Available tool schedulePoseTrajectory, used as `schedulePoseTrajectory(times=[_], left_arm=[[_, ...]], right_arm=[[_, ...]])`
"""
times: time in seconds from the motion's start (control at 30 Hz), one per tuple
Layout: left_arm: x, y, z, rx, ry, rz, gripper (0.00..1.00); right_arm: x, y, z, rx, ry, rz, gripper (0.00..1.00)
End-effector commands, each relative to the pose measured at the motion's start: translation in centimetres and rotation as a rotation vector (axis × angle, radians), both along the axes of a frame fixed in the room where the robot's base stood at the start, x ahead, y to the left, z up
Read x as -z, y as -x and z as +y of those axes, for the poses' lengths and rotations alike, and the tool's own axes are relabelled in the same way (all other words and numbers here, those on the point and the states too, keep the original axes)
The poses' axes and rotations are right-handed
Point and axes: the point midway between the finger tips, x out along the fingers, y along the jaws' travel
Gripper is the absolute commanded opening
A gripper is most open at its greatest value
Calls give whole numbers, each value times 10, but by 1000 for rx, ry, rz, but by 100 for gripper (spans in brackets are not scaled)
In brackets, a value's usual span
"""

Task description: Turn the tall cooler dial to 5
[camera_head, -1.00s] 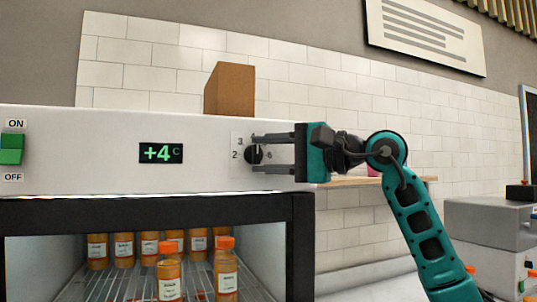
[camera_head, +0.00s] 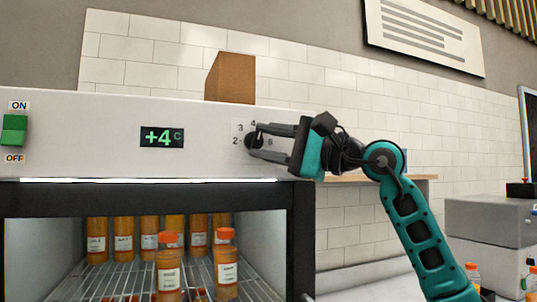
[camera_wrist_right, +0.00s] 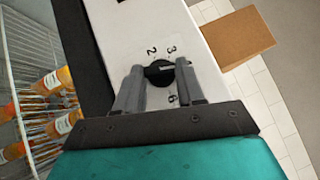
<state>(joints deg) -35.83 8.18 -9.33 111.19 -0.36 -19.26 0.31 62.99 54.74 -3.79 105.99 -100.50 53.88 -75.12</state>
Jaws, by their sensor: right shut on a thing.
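The cooler dial (camera_head: 252,141) is a small black round knob on the white upper panel of the tall cooler (camera_head: 80,108). My right gripper (camera_head: 257,140) is shut on the dial, one finger on each side. In the right wrist view the dial (camera_wrist_right: 159,73) sits between the fingertips. A pale mark on it points toward the right finger, which hides part of the scale. My left gripper is not in view.
A green ON/OFF switch (camera_head: 14,130) and a +4 C display (camera_head: 162,138) are on the same panel. Orange-capped bottles (camera_head: 170,272) stand on the wire shelf below. A brown box (camera_head: 230,78) rests on top of the cooler.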

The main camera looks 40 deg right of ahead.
Motion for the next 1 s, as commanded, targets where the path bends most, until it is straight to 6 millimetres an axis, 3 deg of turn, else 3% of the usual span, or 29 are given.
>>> schedulePoseTrajectory(times=[0.03, 0.23, 0.6, 1.0], left_arm=[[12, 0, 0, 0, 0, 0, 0], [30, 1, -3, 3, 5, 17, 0], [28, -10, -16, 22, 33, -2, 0], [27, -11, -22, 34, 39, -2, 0]], right_arm=[[7, 0, 0, 0, -38, -11, 8], [9, 0, 2, -1, -202, -50, 8], [10, -1, 5, -2, -425, -103, 8], [8, -1, 4, 0, -501, -118, 8]])
